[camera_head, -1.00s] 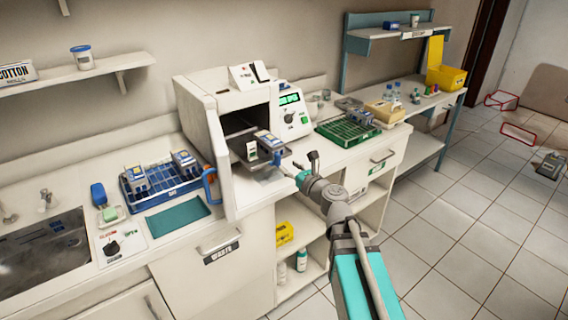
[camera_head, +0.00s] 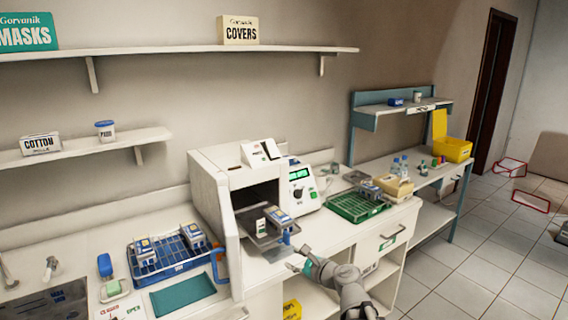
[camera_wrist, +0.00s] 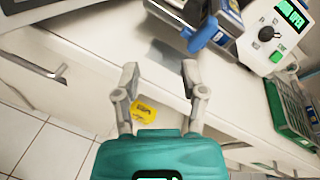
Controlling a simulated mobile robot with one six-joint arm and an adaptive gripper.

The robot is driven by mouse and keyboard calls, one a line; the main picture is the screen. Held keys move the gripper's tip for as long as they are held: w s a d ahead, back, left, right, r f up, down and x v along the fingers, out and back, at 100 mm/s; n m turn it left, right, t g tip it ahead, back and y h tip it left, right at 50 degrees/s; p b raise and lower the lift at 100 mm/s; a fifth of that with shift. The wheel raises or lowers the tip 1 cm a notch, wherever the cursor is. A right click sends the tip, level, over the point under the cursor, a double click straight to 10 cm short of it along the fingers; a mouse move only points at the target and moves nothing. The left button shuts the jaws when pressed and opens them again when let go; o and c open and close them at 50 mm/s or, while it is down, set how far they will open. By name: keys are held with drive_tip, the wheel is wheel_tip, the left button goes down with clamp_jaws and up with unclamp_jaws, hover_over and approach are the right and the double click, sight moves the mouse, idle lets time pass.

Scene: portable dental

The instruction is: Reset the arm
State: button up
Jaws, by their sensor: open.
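My gripper (camera_head: 297,262) is in front of the counter edge, below the open autoclave, with its arm reaching up from the bottom of the head view. In the wrist view my gripper (camera_wrist: 158,88) has its two fingers spread apart, with nothing between them. The counter's front edge and a yellow box (camera_wrist: 145,110) on the shelf below show beyond the fingers.
The white autoclave (camera_head: 218,165) has its door open at left, and a tray with blue-and-white packs (camera_head: 280,218) sticks out. A blue rack (camera_head: 172,272) stands left, a green rack (camera_head: 345,212) right.

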drive_tip(key=s+d+f+n+g+h+p, duration=0.3)
drive_tip(key=s+d+n+g+h, duration=0.2)
drive_tip(key=n, duration=0.5)
drive_tip(key=s+d+f+n+g+h+p, duration=0.3)
drive_tip(key=s+d+n+g+h+p, duration=0.1)
drive_tip(key=s+d+n, duration=0.4)
drive_tip(key=s+n+g+h, duration=0.1)
drive_tip(key=s+n+g, duration=0.1)
drive_tip(key=n, duration=0.1)
drive_tip(key=shift+s+d+f+h, duration=0.25)
drive_tip(key=shift+f+h, duration=0.15)
